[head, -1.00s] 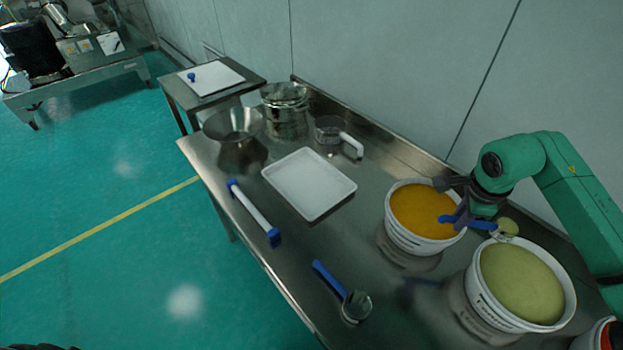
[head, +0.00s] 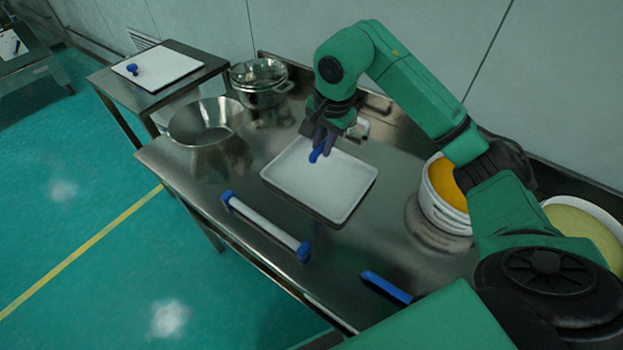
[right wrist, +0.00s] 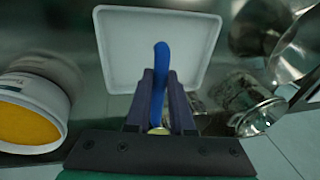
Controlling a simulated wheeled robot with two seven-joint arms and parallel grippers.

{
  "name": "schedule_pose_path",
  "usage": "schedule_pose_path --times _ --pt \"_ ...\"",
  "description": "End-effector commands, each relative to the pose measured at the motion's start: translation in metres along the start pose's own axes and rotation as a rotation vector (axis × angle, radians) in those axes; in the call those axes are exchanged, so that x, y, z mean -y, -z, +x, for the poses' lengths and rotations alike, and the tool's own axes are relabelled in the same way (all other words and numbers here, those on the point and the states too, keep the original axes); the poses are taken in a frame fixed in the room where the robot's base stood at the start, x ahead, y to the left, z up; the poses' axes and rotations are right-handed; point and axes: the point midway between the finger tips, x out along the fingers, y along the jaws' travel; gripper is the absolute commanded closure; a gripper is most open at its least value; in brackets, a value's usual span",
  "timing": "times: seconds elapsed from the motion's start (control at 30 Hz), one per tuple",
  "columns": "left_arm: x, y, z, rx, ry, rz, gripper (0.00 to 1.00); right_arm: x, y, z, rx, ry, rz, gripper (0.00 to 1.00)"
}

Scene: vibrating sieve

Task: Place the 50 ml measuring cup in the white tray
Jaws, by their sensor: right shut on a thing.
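The white tray (head: 345,200) lies flat on the steel table, and it also shows in the right wrist view (right wrist: 115,65). My right gripper (head: 324,143) is over the tray's far edge, shut on a blue-handled measuring cup (head: 317,153). In the right wrist view the blue handle (right wrist: 161,62) stands between the fingers (right wrist: 160,88), with the tray beyond. The cup's bowl is mostly hidden; a yellowish spot shows at the finger base. Any size mark is unreadable. Another blue handle (head: 386,287) lies near the front edge, its far end hidden by my arm. My left gripper is not seen.
A white-and-blue roller (head: 265,226) lies along the front edge. A steel bowl (head: 204,122) and steel pot (head: 260,82) stand at the left. Tubs of orange (head: 446,186) and green (head: 590,235) powder stand at the right, partly behind my arm.

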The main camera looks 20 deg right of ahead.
Motion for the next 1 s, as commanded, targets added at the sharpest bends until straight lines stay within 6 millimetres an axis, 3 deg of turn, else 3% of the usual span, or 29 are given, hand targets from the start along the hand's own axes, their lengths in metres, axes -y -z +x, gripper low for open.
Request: schedule_pose_path --times 0.23,0.53,0.63,0.93,0.97,1.0 --pt "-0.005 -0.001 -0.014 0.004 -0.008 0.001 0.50 -0.016 -0.009 0.077 0.004 -0.004 0.002 1.00" --pt "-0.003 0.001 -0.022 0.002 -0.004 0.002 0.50 -0.026 -0.014 0.129 0.003 -0.002 0.002 1.00" --pt "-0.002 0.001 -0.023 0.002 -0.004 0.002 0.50 -0.028 -0.014 0.140 -0.001 0.000 0.002 1.00" --pt "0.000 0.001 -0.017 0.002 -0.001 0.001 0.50 -0.028 -0.014 0.145 -0.002 0.002 0.001 1.00" --pt "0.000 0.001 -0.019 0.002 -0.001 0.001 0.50 -0.028 -0.014 0.143 -0.002 0.002 0.002 0.68" --pt "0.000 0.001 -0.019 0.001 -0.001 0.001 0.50 -0.028 -0.014 0.143 -0.002 0.002 0.002 0.52"
